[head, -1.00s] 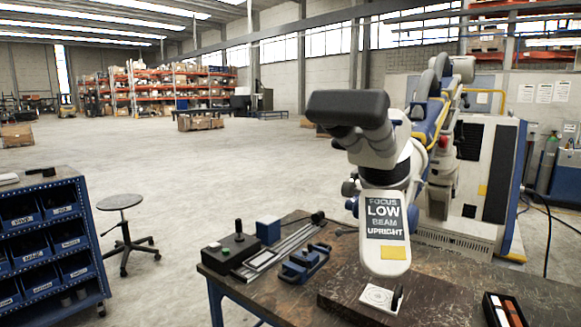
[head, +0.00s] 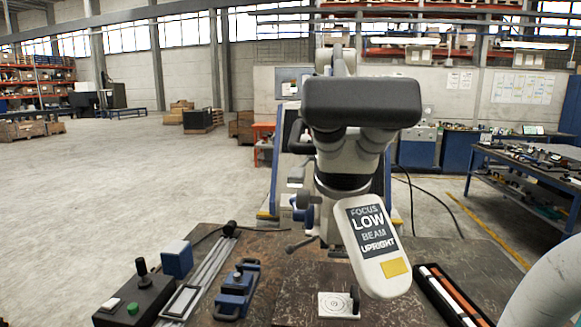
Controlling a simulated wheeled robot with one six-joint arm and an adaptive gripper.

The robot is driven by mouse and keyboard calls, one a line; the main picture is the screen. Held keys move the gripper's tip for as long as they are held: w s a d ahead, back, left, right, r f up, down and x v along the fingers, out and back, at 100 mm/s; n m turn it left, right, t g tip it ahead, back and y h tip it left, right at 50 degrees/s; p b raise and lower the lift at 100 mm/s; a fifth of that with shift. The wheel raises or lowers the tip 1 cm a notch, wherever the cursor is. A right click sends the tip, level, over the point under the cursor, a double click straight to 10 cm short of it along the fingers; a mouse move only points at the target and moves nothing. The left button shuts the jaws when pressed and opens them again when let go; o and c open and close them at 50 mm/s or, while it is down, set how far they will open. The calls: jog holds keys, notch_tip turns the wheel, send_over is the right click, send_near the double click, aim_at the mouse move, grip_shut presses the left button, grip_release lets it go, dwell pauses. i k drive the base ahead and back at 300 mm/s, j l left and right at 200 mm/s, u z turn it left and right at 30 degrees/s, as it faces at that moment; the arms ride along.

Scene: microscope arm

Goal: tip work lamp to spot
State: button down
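The pale head (head: 372,245) on the stand carries a sign reading FOCUS LOW, BEAM UPRIGHT, with a yellow patch below it. It leans over the bench, its lower end to the right. A dark, thick bar (head: 361,102) sits on top. No separate work lamp can be made out. A small white card with a ringed spot (head: 335,306) lies on the bench left of the head's lower end, with a small dark upright piece at its right edge. My gripper is not in view; a pale curved part at the lower right looks like my arm.
On the bench (head: 290,250) stand a dark control box with a stick (head: 135,303), a blue block (head: 177,259), a metal rail (head: 200,285) and a blue vise (head: 238,290). A dark tray of rods (head: 450,298) lies right of the head. Open floor (head: 110,190) lies left.

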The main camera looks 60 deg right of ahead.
aim_at(296, 176)
jog(key=i+j+z, duration=0.1)
jog(key=i+z, duration=0.2)
jog(key=z, duration=0.15)
jog(key=i+j+z, duration=0.15)
jog(key=z, duration=0.25)
jog(key=i+j+z, duration=0.55)
jog(key=z, duration=0.35)
jog(key=j, duration=0.1)
